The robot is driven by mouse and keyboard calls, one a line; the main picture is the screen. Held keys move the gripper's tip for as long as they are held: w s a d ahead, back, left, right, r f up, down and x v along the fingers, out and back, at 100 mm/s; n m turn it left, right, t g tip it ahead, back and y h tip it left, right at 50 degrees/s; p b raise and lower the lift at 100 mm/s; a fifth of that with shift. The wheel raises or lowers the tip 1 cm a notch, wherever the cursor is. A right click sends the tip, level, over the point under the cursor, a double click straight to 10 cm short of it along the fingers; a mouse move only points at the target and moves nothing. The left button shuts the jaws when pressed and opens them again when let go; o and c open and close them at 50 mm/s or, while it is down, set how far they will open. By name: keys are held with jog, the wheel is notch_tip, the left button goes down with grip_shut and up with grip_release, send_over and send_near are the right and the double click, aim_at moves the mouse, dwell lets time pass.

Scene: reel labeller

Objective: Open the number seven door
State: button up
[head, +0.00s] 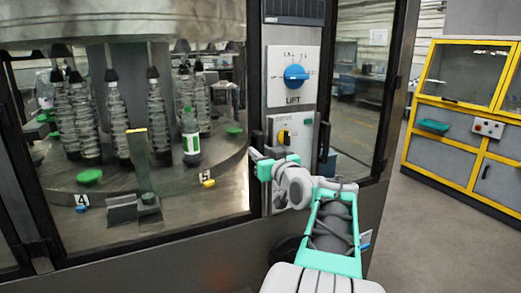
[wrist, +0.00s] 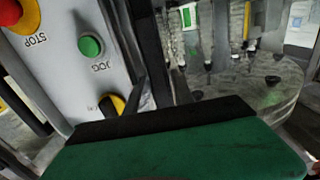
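No number seven is readable in either view. In the head view, a large dark-framed glass door (head: 125,250) covers the left side, with tags 4 (head: 81,198) and 5 (head: 205,174) seen behind it. Another dark-framed glass panel (head: 359,85) stands right of the grey control column. My gripper (head: 262,164) is at the lower part of this column, beside the left door's right frame edge. Its fingertips are small and partly hidden, so I cannot tell whether it is open or touches a handle. In the wrist view, its green body fills the bottom.
The column carries a blue LIFT knob (head: 296,75) and a yellow-black knob (head: 284,137) close above my gripper. The wrist view shows a green JOG button (wrist: 91,46) and a red STOP button (wrist: 10,12). A yellow-framed cabinet (head: 462,125) stands right, with open floor before it.

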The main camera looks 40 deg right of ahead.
jog(key=shift+w, duration=0.1)
grip_shut()
dwell(1.4)
